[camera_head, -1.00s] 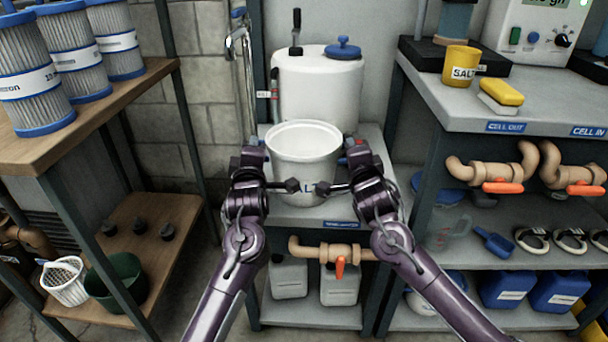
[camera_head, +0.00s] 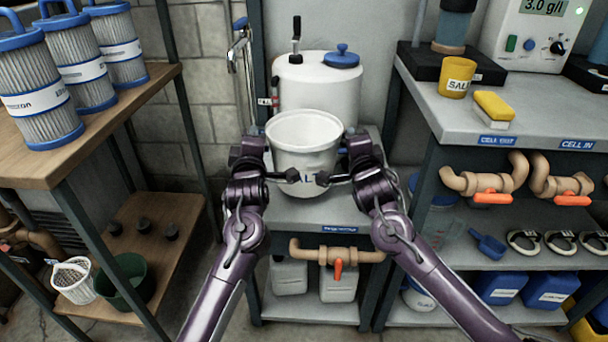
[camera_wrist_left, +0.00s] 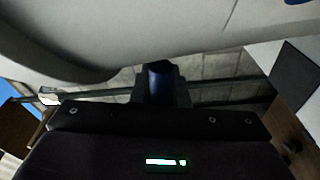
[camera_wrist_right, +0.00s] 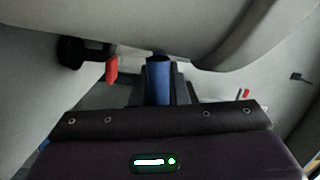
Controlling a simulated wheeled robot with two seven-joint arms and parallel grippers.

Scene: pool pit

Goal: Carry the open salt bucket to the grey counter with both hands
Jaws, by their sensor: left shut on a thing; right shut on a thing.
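The open white salt bucket (camera_head: 304,158) is upright in front of me, above the low grey shelf by the wall. Its inside looks pale; I cannot make out the contents. My left gripper (camera_head: 254,137) is shut on its left side and my right gripper (camera_head: 353,137) on its right side, both near the rim. The wrists partly cover its lettering. The bucket's wall fills the top of the left wrist view (camera_wrist_left: 200,40) and the right wrist view (camera_wrist_right: 150,25). The grey counter (camera_head: 440,118) is to the right, higher than the low shelf.
A white tank (camera_head: 318,90) with a blue lid stands right behind the bucket. The counter holds a yellow salt cup (camera_head: 456,78), a yellow sponge (camera_head: 493,107) and a control box (camera_head: 535,32). Its front left is bare. A wooden shelf with filters (camera_head: 40,95) is at left.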

